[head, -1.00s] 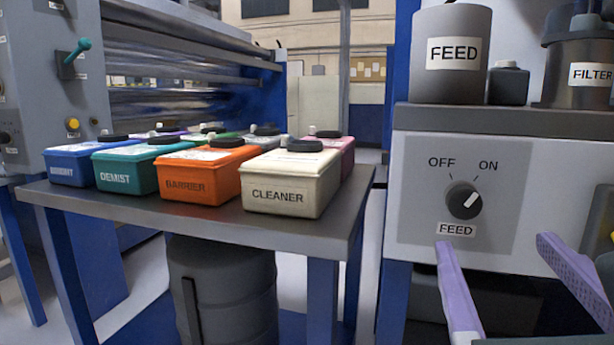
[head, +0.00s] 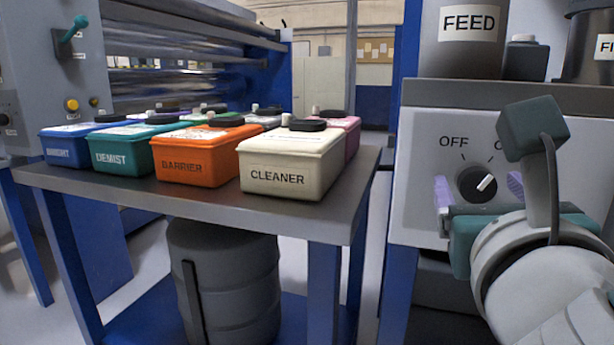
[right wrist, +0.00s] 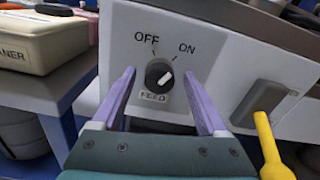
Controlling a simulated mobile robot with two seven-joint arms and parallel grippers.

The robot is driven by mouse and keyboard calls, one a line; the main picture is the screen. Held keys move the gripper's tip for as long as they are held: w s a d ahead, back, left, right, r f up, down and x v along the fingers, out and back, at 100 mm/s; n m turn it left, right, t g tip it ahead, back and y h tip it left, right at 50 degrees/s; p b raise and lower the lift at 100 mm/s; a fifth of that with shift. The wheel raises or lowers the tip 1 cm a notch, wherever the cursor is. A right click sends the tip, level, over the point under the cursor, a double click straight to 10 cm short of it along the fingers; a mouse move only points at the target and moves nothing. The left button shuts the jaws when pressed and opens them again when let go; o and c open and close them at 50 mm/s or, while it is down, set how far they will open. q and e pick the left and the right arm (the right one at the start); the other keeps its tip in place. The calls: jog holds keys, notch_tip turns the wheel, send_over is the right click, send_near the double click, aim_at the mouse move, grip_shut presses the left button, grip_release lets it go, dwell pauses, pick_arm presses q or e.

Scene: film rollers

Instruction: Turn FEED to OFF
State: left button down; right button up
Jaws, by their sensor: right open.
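The black FEED knob (head: 477,184) sits on the white front panel (head: 420,150) at the right of the head view. Its white pointer leans up and right, toward ON; OFF is printed at upper left. It also shows in the right wrist view (right wrist: 158,74), above its FEED label. My right gripper (head: 479,190) is open and empty, with one lilac finger to each side of the knob. In the right wrist view the gripper (right wrist: 158,73) frames the knob between its fingertips, apart from it. The depth gap is unclear. My left gripper is out of view.
A FEED canister (head: 468,50) stands on the ledge above the panel. A table (head: 330,215) with several coloured boxes, including a CLEANER box (head: 290,165), stands to the left. A yellow handle (right wrist: 265,135) is right of my gripper in the wrist view.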

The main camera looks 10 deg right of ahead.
grip_shut()
dwell(0.6)
